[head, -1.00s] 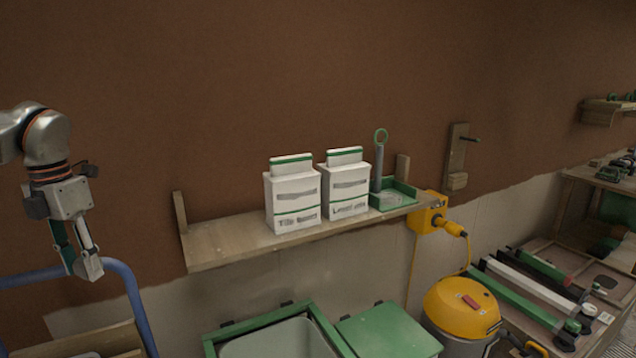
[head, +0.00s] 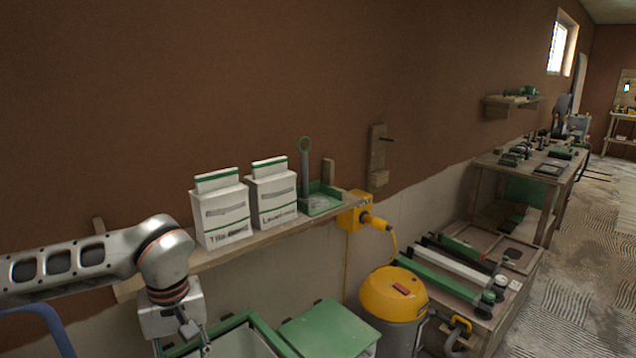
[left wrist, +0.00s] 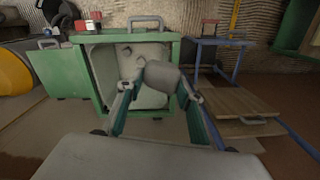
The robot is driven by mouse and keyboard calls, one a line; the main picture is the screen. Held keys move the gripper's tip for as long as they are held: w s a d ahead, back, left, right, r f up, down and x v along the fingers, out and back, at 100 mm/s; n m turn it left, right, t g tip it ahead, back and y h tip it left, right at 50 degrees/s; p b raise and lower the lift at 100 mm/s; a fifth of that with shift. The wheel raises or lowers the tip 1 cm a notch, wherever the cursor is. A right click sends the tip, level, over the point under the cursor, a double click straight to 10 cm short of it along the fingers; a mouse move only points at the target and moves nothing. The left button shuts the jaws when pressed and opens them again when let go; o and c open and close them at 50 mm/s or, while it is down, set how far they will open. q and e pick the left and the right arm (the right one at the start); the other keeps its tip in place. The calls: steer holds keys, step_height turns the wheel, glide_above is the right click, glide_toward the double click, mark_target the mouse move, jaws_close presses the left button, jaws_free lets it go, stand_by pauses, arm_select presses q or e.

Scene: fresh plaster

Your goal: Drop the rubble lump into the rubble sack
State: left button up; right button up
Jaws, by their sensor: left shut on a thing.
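My left gripper (left wrist: 161,92) is shut on a grey, blocky lump (left wrist: 163,74), the rubble lump, held between its two teal fingers in the left wrist view. Beyond the lump in that view is an open green-framed container (left wrist: 103,77) with a pale inside and a few small bits in it. I cannot tell if this is the rubble sack. In the head view the container's green rim (head: 268,333) shows at the bottom edge, and my left wrist hangs beside it; the fingertips and lump are hidden there. My right gripper is not in view.
A wall shelf (head: 235,243) with two white bags (head: 221,215) is behind my left arm. A green lid (head: 328,330) and a yellow vacuum (head: 393,295) stand right of the container. A blue-framed cart (left wrist: 222,44) shows in the wrist view.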

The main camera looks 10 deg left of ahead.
arm_select(q)
steer(key=d+r+m, duration=0.2)
steer(key=d+m, duration=0.5)
steer(key=shift+w+m, duration=0.4)
steer(key=shift+w, duration=0.05)
